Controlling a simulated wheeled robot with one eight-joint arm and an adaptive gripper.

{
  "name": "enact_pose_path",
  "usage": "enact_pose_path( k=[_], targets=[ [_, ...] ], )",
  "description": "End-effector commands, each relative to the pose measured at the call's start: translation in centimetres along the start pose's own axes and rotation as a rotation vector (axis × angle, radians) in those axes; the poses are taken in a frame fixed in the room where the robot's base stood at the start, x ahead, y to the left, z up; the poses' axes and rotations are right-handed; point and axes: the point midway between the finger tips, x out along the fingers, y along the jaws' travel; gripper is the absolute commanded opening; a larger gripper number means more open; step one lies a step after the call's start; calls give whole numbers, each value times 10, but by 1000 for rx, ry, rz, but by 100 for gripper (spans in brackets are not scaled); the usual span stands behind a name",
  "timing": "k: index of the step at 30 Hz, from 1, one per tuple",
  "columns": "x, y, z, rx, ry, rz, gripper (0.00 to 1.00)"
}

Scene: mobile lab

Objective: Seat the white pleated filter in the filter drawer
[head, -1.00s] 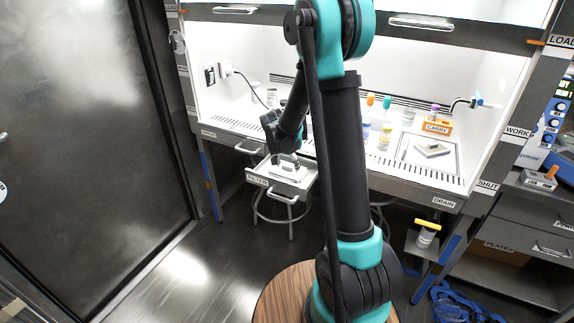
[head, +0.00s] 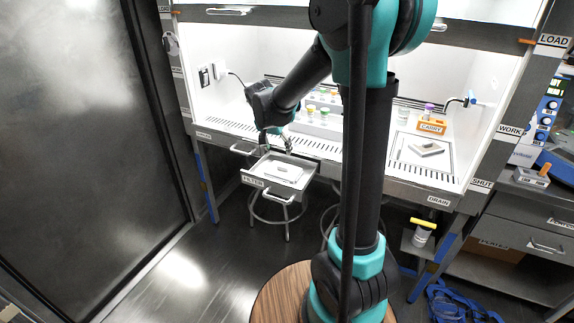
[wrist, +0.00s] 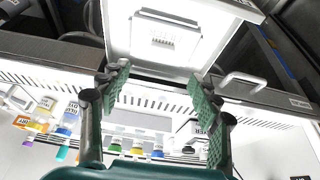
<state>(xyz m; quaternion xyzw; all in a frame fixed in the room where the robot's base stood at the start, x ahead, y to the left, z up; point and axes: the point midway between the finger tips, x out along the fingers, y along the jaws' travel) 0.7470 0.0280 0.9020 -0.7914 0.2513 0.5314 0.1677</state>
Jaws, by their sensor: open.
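The filter drawer (head: 256,181) is pulled out from the front of the bench. The white pleated filter (head: 284,173) lies inside it and looks flat. In the wrist view the filter (wrist: 161,33) shows near the middle of the drawer (wrist: 122,30), with its ribs visible. I cannot tell whether it is fully down in its seat. My gripper (head: 274,146) is above the back of the drawer, apart from the filter. In the wrist view my gripper (wrist: 158,78) has its green-padded fingers spread with nothing between them.
A grey-white block (head: 427,148) lies on a marked panel at the right of the bench. Orange-labelled caddy (head: 431,127) and several capped bottles (head: 323,112) stand farther back. A stool (head: 286,222) is under the drawer. The floor in front is clear.

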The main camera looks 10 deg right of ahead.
Motion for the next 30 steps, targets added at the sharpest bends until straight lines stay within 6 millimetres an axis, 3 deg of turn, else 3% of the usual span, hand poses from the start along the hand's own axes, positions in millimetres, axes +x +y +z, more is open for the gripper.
enact_pose_path(
  k=[5, 12, 16, 22, 30],
  targets=[
    [-5, 51, 26, -100, -25, -34, 63],
    [-7, 141, 101, -335, -47, -131, 63],
    [-4, 175, 141, -445, -40, -179, 63],
    [1, 200, 179, -546, -23, -223, 63],
    [2, 204, 186, -569, -18, -232, 63]
  ],
)
